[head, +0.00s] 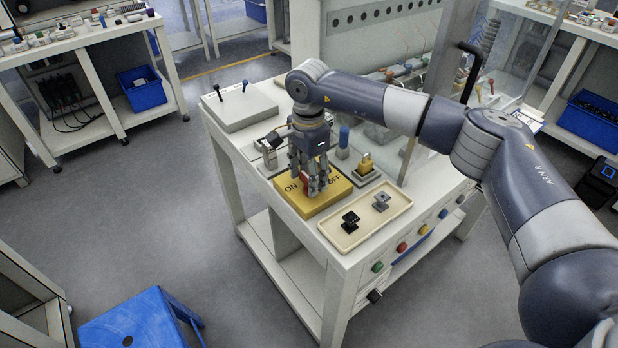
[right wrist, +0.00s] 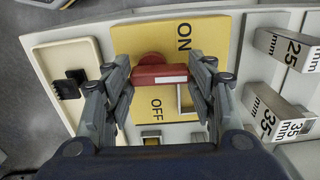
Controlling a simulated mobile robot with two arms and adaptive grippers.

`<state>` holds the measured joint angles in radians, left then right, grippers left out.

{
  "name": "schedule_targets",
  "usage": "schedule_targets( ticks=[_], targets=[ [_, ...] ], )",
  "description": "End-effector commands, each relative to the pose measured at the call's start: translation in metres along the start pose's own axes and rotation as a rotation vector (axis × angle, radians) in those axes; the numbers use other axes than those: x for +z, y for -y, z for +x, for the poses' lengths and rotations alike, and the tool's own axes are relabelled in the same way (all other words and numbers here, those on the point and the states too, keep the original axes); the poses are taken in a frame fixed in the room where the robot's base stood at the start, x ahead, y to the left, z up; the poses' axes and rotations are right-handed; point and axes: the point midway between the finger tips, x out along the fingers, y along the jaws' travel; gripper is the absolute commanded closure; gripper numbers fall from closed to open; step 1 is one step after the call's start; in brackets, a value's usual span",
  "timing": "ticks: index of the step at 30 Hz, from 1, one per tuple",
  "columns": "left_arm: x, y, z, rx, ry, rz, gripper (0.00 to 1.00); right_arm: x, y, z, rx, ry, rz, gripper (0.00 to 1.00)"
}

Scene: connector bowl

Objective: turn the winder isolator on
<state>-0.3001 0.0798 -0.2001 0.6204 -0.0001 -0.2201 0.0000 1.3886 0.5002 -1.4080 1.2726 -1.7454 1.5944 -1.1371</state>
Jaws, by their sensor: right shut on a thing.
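The winder isolator is a yellow box (head: 322,203) on the white bench, marked ON and OFF. It also shows in the right wrist view (right wrist: 205,50), with ON at the upper right and OFF at the lower left. Its red handle (right wrist: 158,76) lies across the picture between the two labels, and a bit of red shows in the head view (head: 305,180). My right gripper (right wrist: 158,82) points down over the box and is shut on the red handle, fingers on both ends. The fingers partly hide the handle, so its exact setting is hard to tell. My left gripper is not in view.
A cream tray (head: 335,243) with a black part (head: 350,220) and a grey part (head: 381,201) stands beside the box.

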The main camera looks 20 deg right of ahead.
Motion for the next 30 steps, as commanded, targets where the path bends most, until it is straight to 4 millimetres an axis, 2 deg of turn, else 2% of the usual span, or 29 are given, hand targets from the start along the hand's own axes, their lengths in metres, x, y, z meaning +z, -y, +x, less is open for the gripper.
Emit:
schedule_targets(
  ticks=[18,19,21,30],
  targets=[
    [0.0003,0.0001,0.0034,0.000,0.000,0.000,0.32,0.0004,-0.0003,0.0005,0.001,-0.001,-0.043,0.72],
    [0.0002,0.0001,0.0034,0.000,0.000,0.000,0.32,0.0004,-0.0003,0.0004,0.001,-0.001,-0.043,0.44],
    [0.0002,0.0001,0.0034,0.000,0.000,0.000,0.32,0.0005,-0.0003,0.0004,0.001,0.000,-0.043,0.28],
    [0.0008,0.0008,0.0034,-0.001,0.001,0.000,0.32,0.0005,-0.0001,0.0001,0.000,0.000,-0.041,0.28]
  ],
)
